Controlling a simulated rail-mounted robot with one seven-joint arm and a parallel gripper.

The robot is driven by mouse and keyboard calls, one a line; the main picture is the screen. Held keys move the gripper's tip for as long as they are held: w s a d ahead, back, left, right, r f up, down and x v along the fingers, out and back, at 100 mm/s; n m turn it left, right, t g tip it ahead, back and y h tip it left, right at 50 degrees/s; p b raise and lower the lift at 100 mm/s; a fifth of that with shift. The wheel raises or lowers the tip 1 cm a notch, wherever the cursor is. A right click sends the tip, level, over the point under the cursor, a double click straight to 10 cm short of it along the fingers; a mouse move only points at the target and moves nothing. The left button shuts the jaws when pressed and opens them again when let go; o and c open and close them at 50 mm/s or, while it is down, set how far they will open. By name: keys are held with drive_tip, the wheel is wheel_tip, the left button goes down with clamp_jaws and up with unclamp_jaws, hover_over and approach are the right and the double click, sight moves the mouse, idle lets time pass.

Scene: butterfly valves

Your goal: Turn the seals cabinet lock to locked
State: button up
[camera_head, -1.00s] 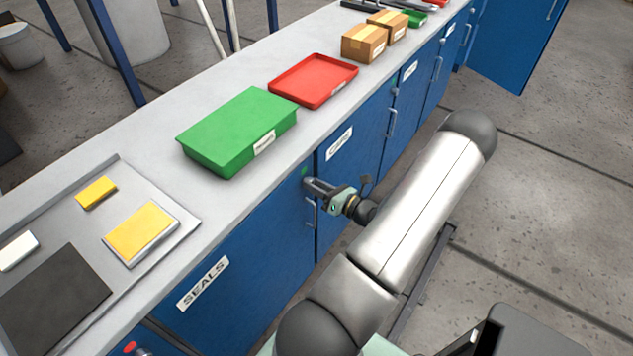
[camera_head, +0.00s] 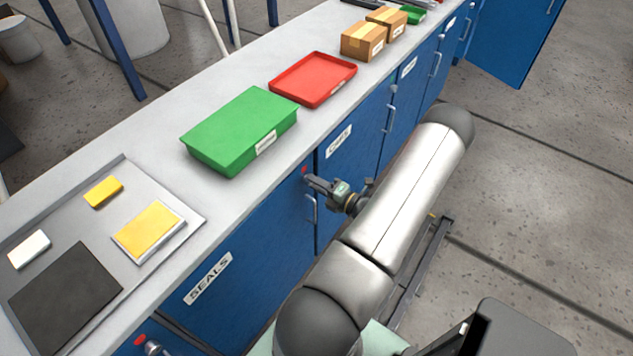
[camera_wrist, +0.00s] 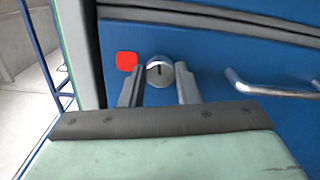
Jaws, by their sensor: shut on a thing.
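The seals cabinet door (camera_head: 262,240) is blue, with a white SEALS label (camera_head: 208,278). Its round metal lock (camera_wrist: 159,73) with a dark slot is in the wrist view, near the door's upper edge. A red indicator (camera_wrist: 126,61) sits beside the lock; it also shows in the head view (camera_head: 304,170). My gripper (camera_head: 309,180) is at the lock, with one finger on each side of it in the wrist view (camera_wrist: 160,86). It is shut on the lock. The fingertips partly hide the lock in the head view.
A bar handle (camera_wrist: 275,90) is to the right of the lock. The grey worktop (camera_head: 150,165) above carries a green bin (camera_head: 235,130), a red tray (camera_head: 312,78) and a metal tray (camera_head: 195,222). Open floor lies right of my arm.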

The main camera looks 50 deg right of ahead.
drive_tip(key=shift+m, duration=1.1)
drive_tip(key=o, duration=1)
drive_tip(key=s+b, duration=0.2)
drive_tip(key=s, duration=1.5)
drive_tip(key=shift+s+d+b, duration=0.15)
drive_tip(key=shift+s+b, duration=0.05)
drive_tip(key=shift+b, duration=0.15)
